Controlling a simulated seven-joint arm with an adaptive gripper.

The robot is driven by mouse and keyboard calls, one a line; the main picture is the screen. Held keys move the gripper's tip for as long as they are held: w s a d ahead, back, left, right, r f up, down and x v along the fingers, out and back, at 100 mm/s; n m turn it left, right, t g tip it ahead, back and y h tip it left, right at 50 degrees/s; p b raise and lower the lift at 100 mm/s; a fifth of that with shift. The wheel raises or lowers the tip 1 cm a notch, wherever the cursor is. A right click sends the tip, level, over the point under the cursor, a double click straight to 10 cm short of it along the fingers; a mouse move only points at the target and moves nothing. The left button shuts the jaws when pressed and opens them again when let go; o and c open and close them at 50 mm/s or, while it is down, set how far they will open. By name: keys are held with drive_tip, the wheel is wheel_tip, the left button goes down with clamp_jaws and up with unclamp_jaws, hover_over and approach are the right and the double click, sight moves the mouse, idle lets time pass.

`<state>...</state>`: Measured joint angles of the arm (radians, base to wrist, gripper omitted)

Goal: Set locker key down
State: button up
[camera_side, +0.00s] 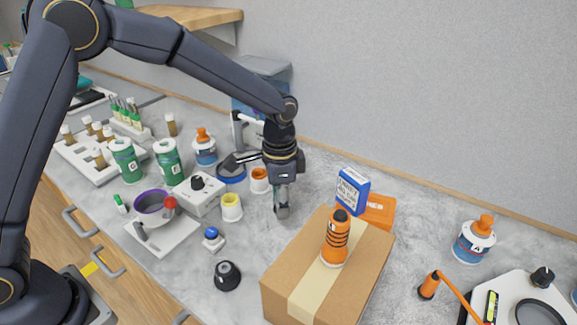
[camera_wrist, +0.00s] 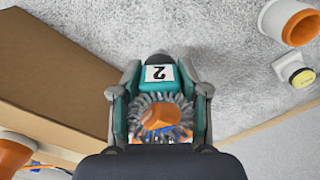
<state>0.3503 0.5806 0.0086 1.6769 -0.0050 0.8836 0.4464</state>
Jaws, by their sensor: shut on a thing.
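My gripper (camera_side: 281,200) points down at the grey counter, just left of the cardboard box. In the wrist view my gripper (camera_wrist: 161,110) is shut on the locker key (camera_wrist: 158,73), which shows a teal tag with a white label marked 2 and a ribbed grey coil. An orange part sits in the middle of the coil. The fingers cover the sides of the key. In the side view the key is mostly hidden by the fingers, low over the counter; I cannot tell whether it touches the surface.
The cardboard box (camera_side: 368,265) carries an orange bottle (camera_side: 336,240) close to the right. A black knob (camera_side: 227,275) and a blue-based button (camera_side: 213,239) lie nearer the front.

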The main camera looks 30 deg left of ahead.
drive_tip(key=shift+w+d+f, duration=0.2)
drive_tip(key=shift+w+f, duration=0.55)
drive_tip(key=shift+f, duration=1.75)
drive_tip(key=shift+f, duration=0.2)
drive_tip(key=o, duration=1)
drive_tip(key=shift+r, duration=0.1)
